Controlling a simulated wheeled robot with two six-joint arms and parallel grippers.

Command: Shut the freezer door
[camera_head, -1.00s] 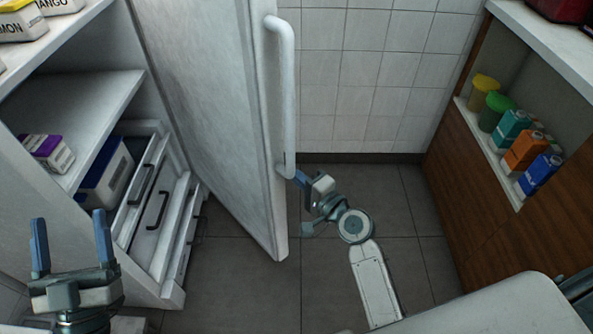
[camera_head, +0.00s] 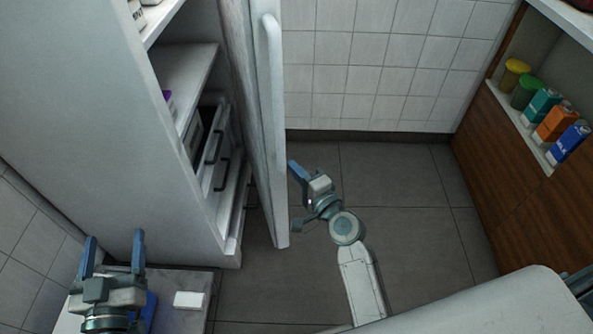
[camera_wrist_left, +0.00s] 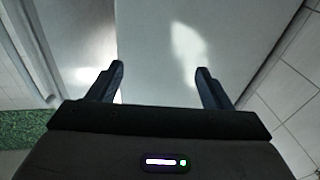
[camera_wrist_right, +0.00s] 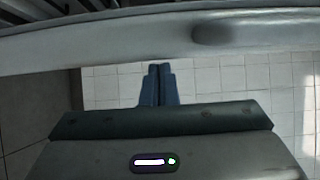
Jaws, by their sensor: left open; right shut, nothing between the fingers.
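The white freezer (camera_head: 100,100) stands at the left in the head view. Its door (camera_head: 262,190) is open and seen nearly edge-on, with a long upright handle (camera_head: 272,75) on its right side. My right gripper (camera_head: 292,166) is shut and empty beside the lower outer side of the door; I cannot tell whether it touches. In the right wrist view the door (camera_wrist_right: 120,40) spans the top, beyond the closed fingertips (camera_wrist_right: 158,66). My left gripper (camera_head: 113,240) is open and empty at the lower left, and its parted fingers (camera_wrist_left: 160,68) show before a pale panel.
Drawers (camera_head: 218,165) show inside the freezer. A grey counter (camera_head: 185,283) with a white block (camera_head: 189,300) lies beside my left gripper. A wooden cabinet (camera_head: 500,170) with cartons and lidded tubs stands at the right. The dark floor (camera_head: 400,190) between is clear.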

